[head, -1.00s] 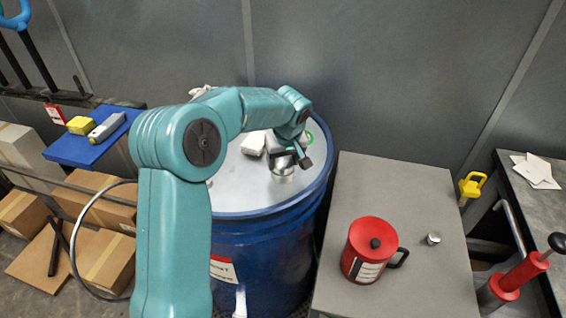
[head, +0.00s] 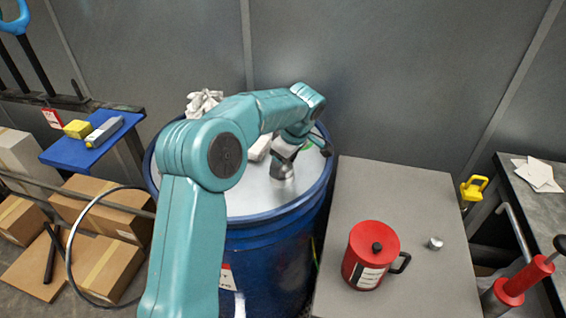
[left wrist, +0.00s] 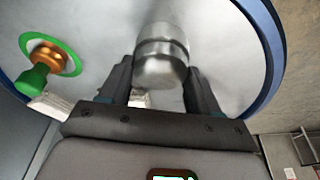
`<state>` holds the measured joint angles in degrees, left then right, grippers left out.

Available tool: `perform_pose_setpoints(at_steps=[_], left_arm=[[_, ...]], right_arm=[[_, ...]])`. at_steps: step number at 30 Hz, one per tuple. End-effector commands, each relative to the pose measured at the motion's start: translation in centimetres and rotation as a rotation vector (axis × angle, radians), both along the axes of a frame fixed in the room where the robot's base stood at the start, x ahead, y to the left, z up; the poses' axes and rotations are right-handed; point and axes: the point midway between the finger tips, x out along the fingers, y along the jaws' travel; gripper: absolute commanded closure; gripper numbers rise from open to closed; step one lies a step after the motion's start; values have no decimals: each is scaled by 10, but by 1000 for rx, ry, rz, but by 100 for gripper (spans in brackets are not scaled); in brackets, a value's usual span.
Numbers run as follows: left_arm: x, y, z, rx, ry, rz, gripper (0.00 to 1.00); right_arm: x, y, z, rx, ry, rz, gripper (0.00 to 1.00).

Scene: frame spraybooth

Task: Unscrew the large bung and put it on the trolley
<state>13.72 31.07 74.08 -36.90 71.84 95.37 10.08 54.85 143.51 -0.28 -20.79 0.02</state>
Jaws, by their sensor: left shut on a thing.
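My left gripper (head: 284,160) is over the lid of the blue drum (head: 240,196), its wrist angled down. In the left wrist view its two fingers (left wrist: 165,85) are shut on the large bung (left wrist: 160,58), a silvery metal cylinder with a groove around it. The bung also shows in the head view (head: 282,172), at the lid. I cannot tell whether it still touches the lid. The grey flat top (head: 400,190) right of the drum looks like the trolley. My right gripper is not in view.
A red lidded can (head: 368,262) and a small silvery cap (head: 435,243) stand on the grey top; its back half is clear. A brass fitting (left wrist: 47,56) with a green ring sits on the lid. White rags (head: 203,102) lie at the drum's back rim.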

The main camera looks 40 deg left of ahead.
Motion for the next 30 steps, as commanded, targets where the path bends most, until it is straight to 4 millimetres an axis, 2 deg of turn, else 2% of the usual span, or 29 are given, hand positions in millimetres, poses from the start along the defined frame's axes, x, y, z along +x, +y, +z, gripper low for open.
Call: perform_pose_setpoints(at_steps=[4, 9, 12, 21, 27, 30], left_arm=[[1, 0, 1, 1, -4, 40, 62], [3, 1, 3, 0, -3, 304, 62], [3, 1, 2, -1, -3, 390, 62], [3, 1, 2, -1, -3, 432, 62], [3, 2, 4, 0, -1, 722, 62], [4, 2, 2, -1, -3, 791, 62]], right_arm=[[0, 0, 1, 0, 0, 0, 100], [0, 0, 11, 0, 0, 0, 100], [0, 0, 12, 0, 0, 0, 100], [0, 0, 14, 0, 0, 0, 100], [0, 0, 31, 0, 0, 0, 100], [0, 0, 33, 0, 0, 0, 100]])
